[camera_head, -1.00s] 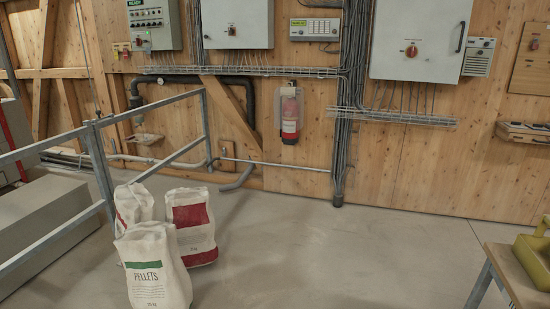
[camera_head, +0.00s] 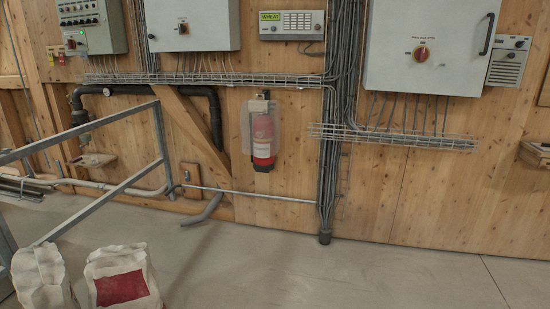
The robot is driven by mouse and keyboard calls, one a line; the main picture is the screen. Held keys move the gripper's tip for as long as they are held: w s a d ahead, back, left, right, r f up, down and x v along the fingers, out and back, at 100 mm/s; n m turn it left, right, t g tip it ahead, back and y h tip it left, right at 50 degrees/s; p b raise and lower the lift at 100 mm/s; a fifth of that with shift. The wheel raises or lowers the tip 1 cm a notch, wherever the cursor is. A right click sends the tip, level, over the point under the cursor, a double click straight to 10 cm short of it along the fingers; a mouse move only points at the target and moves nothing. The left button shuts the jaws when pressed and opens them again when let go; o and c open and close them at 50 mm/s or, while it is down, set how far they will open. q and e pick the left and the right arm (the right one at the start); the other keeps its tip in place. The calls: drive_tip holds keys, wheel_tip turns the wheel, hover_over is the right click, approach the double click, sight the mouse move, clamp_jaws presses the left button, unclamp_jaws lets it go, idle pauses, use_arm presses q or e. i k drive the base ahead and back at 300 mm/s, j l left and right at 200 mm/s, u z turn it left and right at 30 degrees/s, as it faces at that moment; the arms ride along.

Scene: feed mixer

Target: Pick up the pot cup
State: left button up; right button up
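I see no pot cup that I can make out in the head view. A small pale object (camera_head: 93,160) sits on the wall below the dark pipe at the left, too small to identify. Neither of my grippers shows in the view.
Two white sacks, one plain (camera_head: 42,278) and one with a red panel (camera_head: 121,278), stand at the lower left by a metal railing (camera_head: 105,200). The floor (camera_head: 330,275) ahead is clear.

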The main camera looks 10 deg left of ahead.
sight(94, 159)
drive_tip(key=i+u, duration=0.1)
drive_tip(key=i, duration=0.8)
drive_tip(key=i+l+u, duration=0.1)
drive_tip(key=i, duration=0.85)
drive_tip(key=i+j+u, duration=0.15)
drive_tip(key=i+u, duration=0.25)
drive_tip(key=i, duration=0.25)
drive_tip(key=i+u, duration=0.4)
drive_tip(key=i, duration=0.3)
drive_tip(key=i+l+u, duration=0.3)
drive_tip(key=i+u, duration=0.15)
drive_tip(key=i, duration=0.2)
